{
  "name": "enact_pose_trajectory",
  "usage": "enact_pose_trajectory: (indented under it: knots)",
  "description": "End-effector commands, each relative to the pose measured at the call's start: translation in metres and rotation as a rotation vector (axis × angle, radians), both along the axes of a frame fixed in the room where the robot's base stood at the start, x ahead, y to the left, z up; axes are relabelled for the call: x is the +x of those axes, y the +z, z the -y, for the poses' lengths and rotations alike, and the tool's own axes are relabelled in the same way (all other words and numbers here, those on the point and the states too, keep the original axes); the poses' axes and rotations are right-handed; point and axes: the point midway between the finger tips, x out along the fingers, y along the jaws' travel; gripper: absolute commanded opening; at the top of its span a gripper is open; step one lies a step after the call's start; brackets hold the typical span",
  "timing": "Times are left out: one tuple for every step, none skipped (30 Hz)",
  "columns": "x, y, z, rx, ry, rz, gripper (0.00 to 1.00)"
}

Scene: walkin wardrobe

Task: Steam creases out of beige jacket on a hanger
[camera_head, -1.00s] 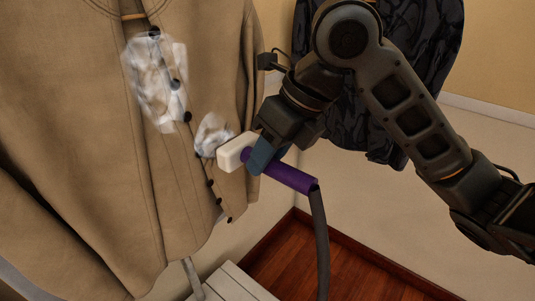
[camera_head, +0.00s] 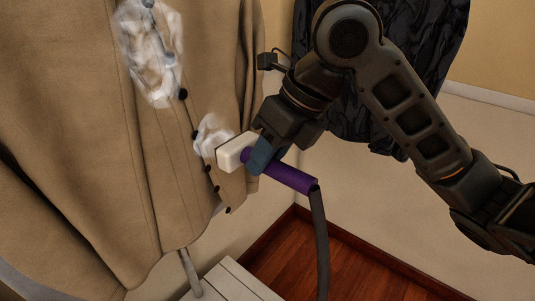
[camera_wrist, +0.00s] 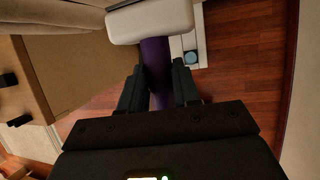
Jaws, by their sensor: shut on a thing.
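The beige jacket (camera_head: 90,150) hangs at the left of the head view, with a row of dark buttons down its front. A large whitish, cloudy patch (camera_head: 152,60) lies on its upper front and a smaller one (camera_head: 212,134) beside the steamer head. The steamer has a white head (camera_head: 233,152), a purple handle (camera_head: 292,176) and a grey hose (camera_head: 320,235). My gripper (camera_head: 262,158) is shut on the handle just behind the head. The head faces the jacket's front edge; I cannot tell whether it touches. The wrist view shows the handle (camera_wrist: 157,65) between my fingers.
A dark, shiny garment (camera_head: 430,70) hangs behind my arm. A white slatted surface (camera_head: 235,282) and a grey pole (camera_head: 190,272) stand below the jacket. The wooden floor (camera_head: 290,260) at lower right is clear apart from the hose.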

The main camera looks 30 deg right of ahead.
Motion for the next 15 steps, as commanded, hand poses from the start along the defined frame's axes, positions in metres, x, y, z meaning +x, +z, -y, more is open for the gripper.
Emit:
enact_pose_trajectory:
  knots:
    - [0.0001, -0.0037, 0.0, 0.0, 0.0, 0.001, 0.05]
    - [0.0001, -0.0049, 0.0, 0.0, 0.0, 0.001, 0.05]
    - [0.0001, -0.0065, 0.0, 0.0, 0.0, 0.001, 0.05]
    - [0.0001, -0.0076, 0.0001, 0.0, 0.0, 0.001, 0.05]
    - [0.0002, -0.0088, 0.0, 0.0, 0.0, 0.001, 0.05]
    - [0.0001, -0.0104, 0.0, 0.0, 0.0, 0.001, 0.05]
    - [0.0001, -0.0115, 0.0, 0.0, 0.0, 0.001, 0.05]
    - [0.0001, -0.0127, 0.0, 0.0, 0.0, 0.001, 0.05]
    - [-0.001, -0.0118, 0.0005, 0.001, 0.0, 0.002, 0.05]
    - [-0.0024, -0.0111, 0.001, 0.001, 0.0, 0.002, 0.05]
    - [-0.0037, -0.011, 0.0015, 0.001, 0.0, 0.002, 0.05]
    - [-0.0052, -0.0109, 0.002, 0.001, -0.001, 0.003, 0.05]
    - [-0.0064, -0.011, 0.0023, 0.001, 0.0, 0.002, 0.05]
    - [-0.0074, -0.0109, 0.0026, 0.001, 0.0, 0.002, 0.05]
    - [-0.009, -0.011, 0.003, 0.002, 0.0, 0.002, 0.05]
